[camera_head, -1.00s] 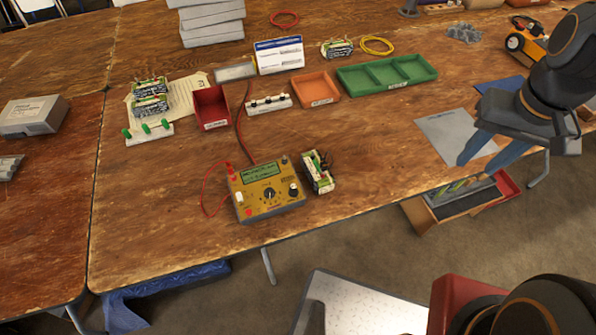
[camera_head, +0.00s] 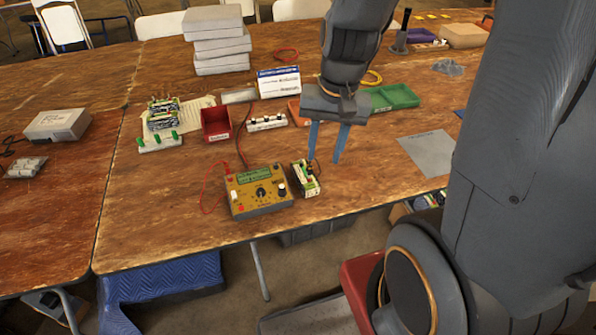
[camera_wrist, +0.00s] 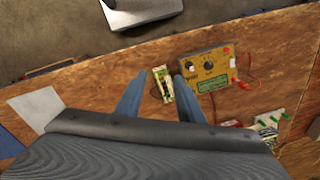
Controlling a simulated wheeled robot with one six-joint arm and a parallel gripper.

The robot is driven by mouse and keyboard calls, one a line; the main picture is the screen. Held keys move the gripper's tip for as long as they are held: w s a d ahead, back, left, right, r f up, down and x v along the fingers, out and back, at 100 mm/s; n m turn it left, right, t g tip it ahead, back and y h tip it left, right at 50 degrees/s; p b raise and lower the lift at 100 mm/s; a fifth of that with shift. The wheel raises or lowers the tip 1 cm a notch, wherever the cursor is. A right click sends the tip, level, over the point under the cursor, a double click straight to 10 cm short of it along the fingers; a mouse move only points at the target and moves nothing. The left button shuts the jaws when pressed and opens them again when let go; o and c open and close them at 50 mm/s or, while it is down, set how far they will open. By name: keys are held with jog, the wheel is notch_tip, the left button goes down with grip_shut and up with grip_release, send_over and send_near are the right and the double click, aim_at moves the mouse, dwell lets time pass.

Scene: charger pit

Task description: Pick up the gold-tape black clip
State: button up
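A small battery pack (camera_head: 304,182) with green and white sides stands on the wooden table, just right of the yellow tester. Small dark and red parts sit on its top; gold tape on a black clip is too small to make out. It also shows in the wrist view (camera_wrist: 161,78), between the fingers' lines of sight. My gripper (camera_head: 325,158) is open, its two blue fingers pointing down, above and slightly right of the pack in the head view. In the wrist view the open fingers (camera_wrist: 160,80) hold nothing.
The yellow tester (camera_head: 258,191) with red leads stands close left of the pack. A red bin (camera_head: 216,124), a white terminal strip (camera_head: 267,122) and green trays (camera_head: 395,97) lie farther back. A grey sheet (camera_head: 428,152) lies right. The table's front edge is near the pack.

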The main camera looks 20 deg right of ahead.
aim_at(310, 165)
jog(key=w+d+f+m+y+p, duration=0.15)
jog(key=w+f+m+y, duration=0.4)
jog(key=m, duration=0.65)
jog(key=shift+m+g+h, duration=0.3)
jog(key=shift+g+h, duration=0.1)
jog(key=shift+h, duration=0.45)
jog(key=shift+w+a+f+p, duration=0.3)
jog(key=shift+a+f+p, duration=0.05)
jog(key=shift+f, duration=0.9)
jog(key=shift+w+a+f+p, duration=0.35)
jog(key=shift+a+f, duration=0.05)
jog(key=shift+f, duration=0.8)
jog(key=shift+w+a+f+p, duration=0.3)
jog(key=shift+a+f+p, duration=0.05)
jog(key=shift+f, duration=0.9)
grip_shut()
